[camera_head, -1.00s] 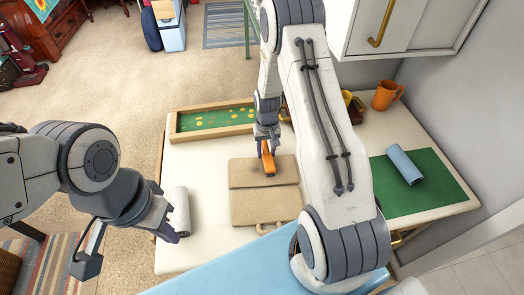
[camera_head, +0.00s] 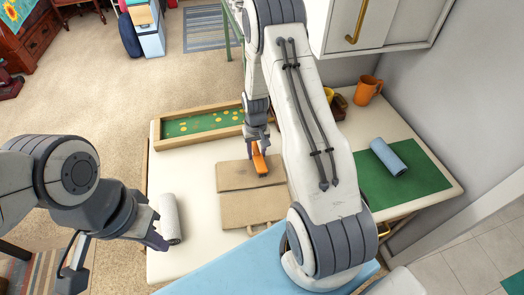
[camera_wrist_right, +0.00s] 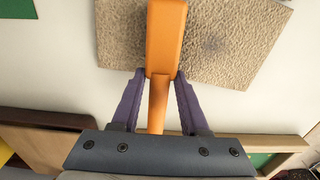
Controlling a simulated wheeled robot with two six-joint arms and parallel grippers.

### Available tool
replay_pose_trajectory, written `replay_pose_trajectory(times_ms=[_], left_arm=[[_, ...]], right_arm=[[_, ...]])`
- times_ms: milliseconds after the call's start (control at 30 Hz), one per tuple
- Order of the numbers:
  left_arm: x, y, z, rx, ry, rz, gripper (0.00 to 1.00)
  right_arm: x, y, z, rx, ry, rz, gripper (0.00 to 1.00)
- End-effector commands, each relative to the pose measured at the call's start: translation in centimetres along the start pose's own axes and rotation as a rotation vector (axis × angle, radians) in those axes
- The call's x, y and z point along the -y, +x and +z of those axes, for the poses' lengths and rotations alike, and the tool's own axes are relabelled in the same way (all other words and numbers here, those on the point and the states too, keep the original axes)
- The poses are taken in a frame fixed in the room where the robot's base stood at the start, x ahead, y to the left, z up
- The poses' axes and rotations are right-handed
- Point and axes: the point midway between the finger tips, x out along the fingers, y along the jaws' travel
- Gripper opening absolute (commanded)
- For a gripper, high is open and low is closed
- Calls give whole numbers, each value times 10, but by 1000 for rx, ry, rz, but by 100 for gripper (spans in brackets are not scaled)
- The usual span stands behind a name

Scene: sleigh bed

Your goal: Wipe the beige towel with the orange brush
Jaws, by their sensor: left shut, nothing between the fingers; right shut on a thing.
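The beige towel (camera_head: 250,208) lies folded flat on the cream table. My right gripper (camera_head: 257,149) is shut on the handle of the orange brush (camera_head: 260,164), above the towel's far part. In the right wrist view, the purple fingers of the right gripper (camera_wrist_right: 160,78) close around the handle of the brush (camera_wrist_right: 166,38), with the towel (camera_wrist_right: 235,45) beneath it. The brush's underside is hidden, so I cannot tell whether it touches the cloth. My left gripper (camera_head: 157,240) is shut and empty, near the table's left edge beside a light grey roll.
The light grey roll (camera_head: 170,220) lies left of the towel. A wooden-framed green board (camera_head: 200,125) stands behind it. On the right are a green mat (camera_head: 405,195), a blue roll (camera_head: 388,157) and an orange mug (camera_head: 368,89). A white cabinet (camera_head: 385,25) overhangs the back right.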

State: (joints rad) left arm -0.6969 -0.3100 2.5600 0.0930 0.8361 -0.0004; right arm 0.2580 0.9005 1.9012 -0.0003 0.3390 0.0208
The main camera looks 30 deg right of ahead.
Motion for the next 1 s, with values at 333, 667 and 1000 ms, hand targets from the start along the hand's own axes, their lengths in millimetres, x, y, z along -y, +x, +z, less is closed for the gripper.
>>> replay_pose_trajectory(times_ms=[333, 667, 1000], left_arm=[[0, -1, 0, 0, 0, 0, 0], [0, -2, 0, 0, 0, 0, 0], [0, -1, 0, 0, 0, 0, 0]], right_arm=[[20, 0, 0, 4, 0, 0, 0], [45, -2, -3, 3, -1, 0, 0], [61, -2, -5, 1, 0, 0, 0]])
